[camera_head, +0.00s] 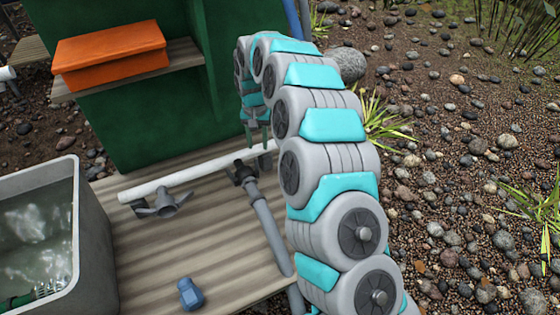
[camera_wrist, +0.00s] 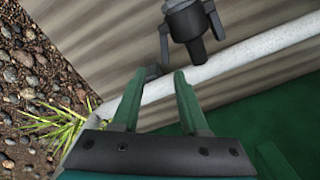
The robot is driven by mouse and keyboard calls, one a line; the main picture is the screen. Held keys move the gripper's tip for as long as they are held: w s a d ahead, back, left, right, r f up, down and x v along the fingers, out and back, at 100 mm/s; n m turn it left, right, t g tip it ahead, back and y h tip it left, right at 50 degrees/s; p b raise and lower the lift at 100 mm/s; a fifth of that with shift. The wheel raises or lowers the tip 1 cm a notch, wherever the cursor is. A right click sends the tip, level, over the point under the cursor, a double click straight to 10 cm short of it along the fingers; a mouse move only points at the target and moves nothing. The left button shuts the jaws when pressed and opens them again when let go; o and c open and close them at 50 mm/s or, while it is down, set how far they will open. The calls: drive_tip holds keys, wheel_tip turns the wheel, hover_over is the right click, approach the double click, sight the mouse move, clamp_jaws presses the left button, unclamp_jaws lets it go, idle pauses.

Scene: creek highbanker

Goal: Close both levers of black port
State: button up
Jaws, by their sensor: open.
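The black port (camera_head: 240,172) is a dark fitting at the upper end of a grey hose (camera_head: 268,230), close to a white pipe (camera_head: 195,178). In the wrist view the black port (camera_wrist: 185,22) is at the top centre, cut off by the picture edge. A lever (camera_wrist: 215,20) stands out at its right and another lever (camera_wrist: 164,43) at its left. How far each is swung cannot be told. My gripper (camera_wrist: 157,78) is open, its two green fingers apart, below the port and close to the white pipe. A small dark piece (camera_wrist: 152,72) shows between the fingertips; nothing is visibly gripped.
A grey winged fitting (camera_head: 166,204) sits on the white pipe to the left. A blue piece (camera_head: 189,293) lies on the ribbed deck (camera_head: 145,260). A grey water tub (camera_head: 92,225) stands at left. A green housing (camera_head: 150,125) and an orange block (camera_head: 110,56) are behind. Stony ground lies right.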

drive_tip(key=s+d+r+n+p, duration=0.1)
drive_tip(key=s+d+r+n, duration=0.2)
drive_tip(key=s+r+n, duration=0.3)
drive_tip(key=s+d+r+n+p, duration=0.1)
drive_tip(key=s+d+r+n, duration=0.2)
drive_tip(key=s, duration=1.1)
drive_tip(key=shift+r+n+g+p, duration=0.3)
drive_tip(key=shift+r+n, duration=1.15)
drive_tip(key=shift+n, duration=0.25)
drive_tip(key=shift+f, duration=0.1)
